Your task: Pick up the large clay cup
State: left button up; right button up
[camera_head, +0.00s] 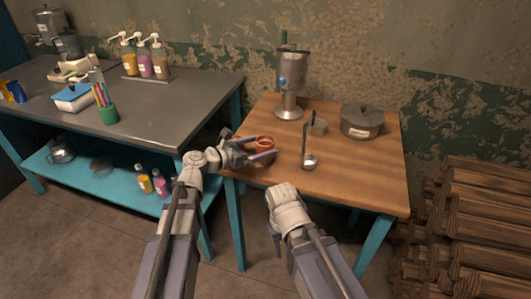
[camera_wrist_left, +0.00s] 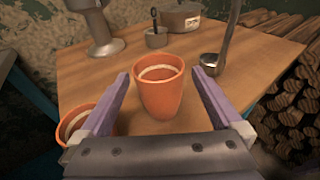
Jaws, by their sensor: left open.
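Two orange clay cups show in the left wrist view. One clay cup (camera_wrist_left: 160,98) stands upright on the wooden table between the fingers of my left gripper (camera_wrist_left: 160,74), with gaps on both sides. The other clay cup (camera_wrist_left: 74,122) is at the lower left, partly hidden by the left finger. I cannot tell for sure which is larger. In the head view a clay cup (camera_head: 264,142) shows at my left gripper, partly covered by it. My left gripper is open and empty. My right gripper (camera_head: 276,240) hangs low before the table's front edge; its fingers are mostly hidden.
The wooden table (camera_head: 350,180) also holds a metal dispenser (camera_head: 290,85), a lidded pot (camera_head: 362,121), a small grey cup (camera_head: 319,127) and a ladle (camera_head: 309,161). A grey-topped table (camera_head: 160,105) stands left, a log stack (camera_head: 480,220) right. The wooden table's right front is clear.

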aim_at(271, 141)
pick_arm(q)
jog(key=shift+r+x, duration=0.1)
jog(key=shift+x, duration=1.2)
jog(key=shift+r+x, duration=0.15)
jog(key=shift+x, duration=1.15)
jog(key=c, duration=1.3)
jog(key=shift+r, duration=0.1)
notch_tip(271, 141, up, 10)
jog(key=p, duration=0.9)
jog(key=shift+p, duration=0.3)
